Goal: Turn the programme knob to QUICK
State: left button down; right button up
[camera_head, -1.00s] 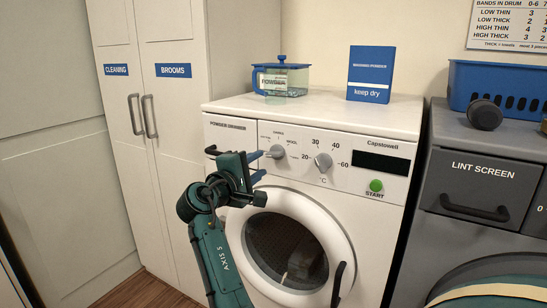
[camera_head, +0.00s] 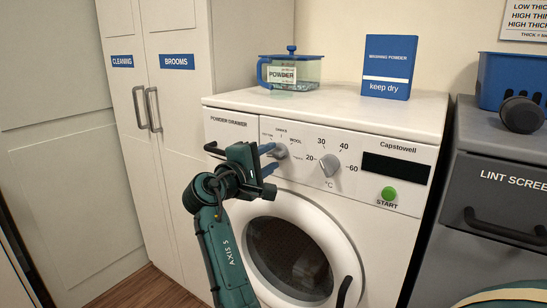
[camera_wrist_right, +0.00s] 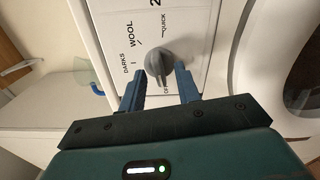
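The grey programme knob (camera_head: 279,151) is on the washing machine's white front panel, right of the powder drawer. In the wrist view the knob (camera_wrist_right: 158,62) has a raised grip bar, with DARKS and WOOL printed to its left and above and QUICK (camera_wrist_right: 165,24) to its upper right. I cannot tell for sure which mark it points at. My right gripper (camera_head: 273,158) is open, its blue fingers reaching toward the knob. In the wrist view the knob lies between and just beyond the fingertips (camera_wrist_right: 162,80); contact is unclear. My left gripper is out of view.
The temperature knob (camera_head: 329,165), dark display (camera_head: 396,168) and green START button (camera_head: 389,193) are to the right. The round door (camera_head: 290,255) is below. A powder tub (camera_head: 290,72) and washing-powder box (camera_head: 389,66) stand on top. A grey dryer (camera_head: 497,190) is at right.

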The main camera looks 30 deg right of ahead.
jog(key=shift+d, duration=0.1)
dwell(0.3)
grip_shut()
